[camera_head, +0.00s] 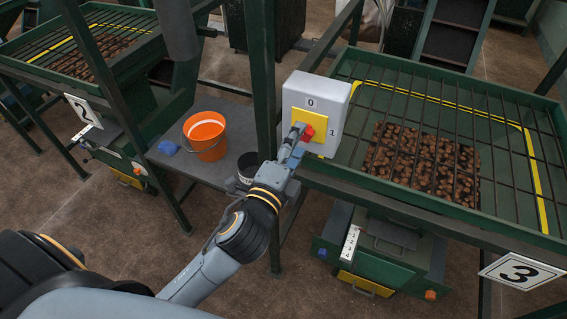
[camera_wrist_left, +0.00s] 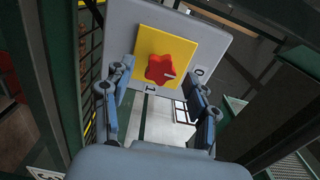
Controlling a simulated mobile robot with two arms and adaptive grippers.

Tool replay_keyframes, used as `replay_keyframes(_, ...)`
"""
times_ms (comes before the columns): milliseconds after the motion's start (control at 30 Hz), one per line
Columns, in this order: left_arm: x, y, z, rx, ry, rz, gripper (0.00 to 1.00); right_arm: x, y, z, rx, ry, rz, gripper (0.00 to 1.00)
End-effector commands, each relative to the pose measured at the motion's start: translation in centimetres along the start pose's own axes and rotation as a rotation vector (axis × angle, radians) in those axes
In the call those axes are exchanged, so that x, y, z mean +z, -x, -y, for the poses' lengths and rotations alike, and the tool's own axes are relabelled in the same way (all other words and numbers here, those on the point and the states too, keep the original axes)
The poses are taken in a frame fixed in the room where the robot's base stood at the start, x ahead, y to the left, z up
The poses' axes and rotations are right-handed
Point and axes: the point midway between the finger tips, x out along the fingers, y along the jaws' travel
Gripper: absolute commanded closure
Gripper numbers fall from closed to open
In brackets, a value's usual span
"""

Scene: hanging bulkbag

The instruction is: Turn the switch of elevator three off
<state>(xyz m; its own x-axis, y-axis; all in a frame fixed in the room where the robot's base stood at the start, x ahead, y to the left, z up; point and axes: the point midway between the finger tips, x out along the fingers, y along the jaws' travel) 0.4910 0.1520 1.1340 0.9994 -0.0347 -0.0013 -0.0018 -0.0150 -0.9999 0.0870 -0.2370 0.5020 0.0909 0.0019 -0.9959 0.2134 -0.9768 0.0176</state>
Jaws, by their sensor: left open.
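The switch is a grey box (camera_head: 337,97) with a yellow plate (camera_head: 294,117) and a red knob (camera_head: 307,132), mounted on a green post beside the elevator marked 3 (camera_head: 521,270). A 0 is printed above the plate and a 1 to its right. My left gripper (camera_head: 299,134) is in front of the knob and partly hides it. In the left wrist view the red knob (camera_wrist_left: 160,68) lies ahead, between the open fingers (camera_wrist_left: 160,95). Its white mark points right, roughly towards the 0; contact cannot be told. My right gripper is not in view.
An orange bucket (camera_head: 205,137) and a dark cup (camera_head: 248,166) stand on a grey platform (camera_head: 185,160) left of the switch. A green post (camera_head: 264,70) rises close by my left arm. A barred tray (camera_head: 470,110) holding brown lumps extends to the right.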

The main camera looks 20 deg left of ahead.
Motion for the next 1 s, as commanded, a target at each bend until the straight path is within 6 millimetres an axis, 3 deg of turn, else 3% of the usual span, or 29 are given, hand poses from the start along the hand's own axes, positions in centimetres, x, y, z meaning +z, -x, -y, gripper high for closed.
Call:
replay_keyframes(200, 0.0, 4.7, -0.2, 0.007, 0.004, 0.001, 0.42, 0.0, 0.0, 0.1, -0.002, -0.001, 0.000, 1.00)
replay_keyframes(433, 0.0, 8.2, -0.1, 0.004, 0.003, 0.002, 0.42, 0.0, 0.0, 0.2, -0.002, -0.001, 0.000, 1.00)
replay_keyframes(667, 0.1, 9.7, 0.0, 0.001, 0.002, 0.002, 0.42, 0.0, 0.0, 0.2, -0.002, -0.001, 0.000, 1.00)
replay_keyframes(1000, 0.0, 9.8, 0.0, 0.000, 0.001, 0.001, 0.42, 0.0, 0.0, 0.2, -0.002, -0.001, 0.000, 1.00)
